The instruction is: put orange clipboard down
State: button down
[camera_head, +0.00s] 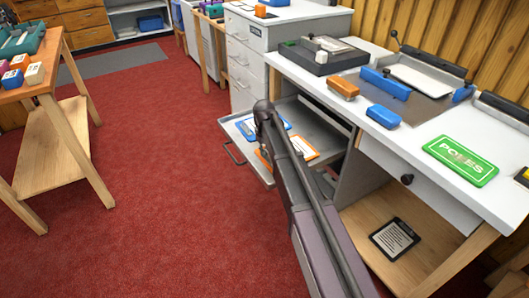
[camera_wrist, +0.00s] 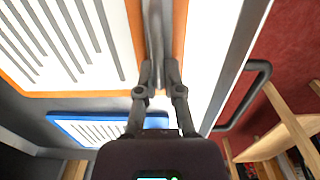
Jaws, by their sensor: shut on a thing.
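The orange clipboard (camera_head: 297,149), with a lined white sheet, is in or just above the open pull-out drawer (camera_head: 232,131) under the bench. In the wrist view the orange clipboard (camera_wrist: 70,45) fills the upper left. My gripper (camera_wrist: 160,78) is shut on its grey clip at the edge near the drawer front. The frames do not clearly show whether the board touches the drawer bottom. In the head view my arm hides the gripper and part of the board. A blue clipboard (camera_head: 262,127) lies beside it in the drawer; it also shows in the wrist view (camera_wrist: 110,128).
The drawer handle (camera_head: 233,153) juts over the red floor. The white bench top (camera_head: 360,135) above holds an orange block (camera_head: 343,89), a blue block (camera_head: 383,117) and a green sign (camera_head: 461,161). A dark-framed sheet (camera_head: 394,239) lies on the lower shelf.

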jog(key=shift+f, duration=0.2)
jog(key=c, duration=0.8)
grip_release()
jog(key=shift+o, duration=0.2)
jog(key=shift+r, duration=0.15)
notch_tip(320, 180, up, 12)
jog(key=p, duration=1.2)
jog(key=shift+a, duration=0.1)
jog(key=s+d+m, duration=0.6)
jog(key=s+d, duration=1.6)
jog(key=s, duration=0.3)
jog(key=shift+d+m, duration=0.15)
jog(key=shift+m, duration=0.25)
jog(key=shift+s, duration=0.1)
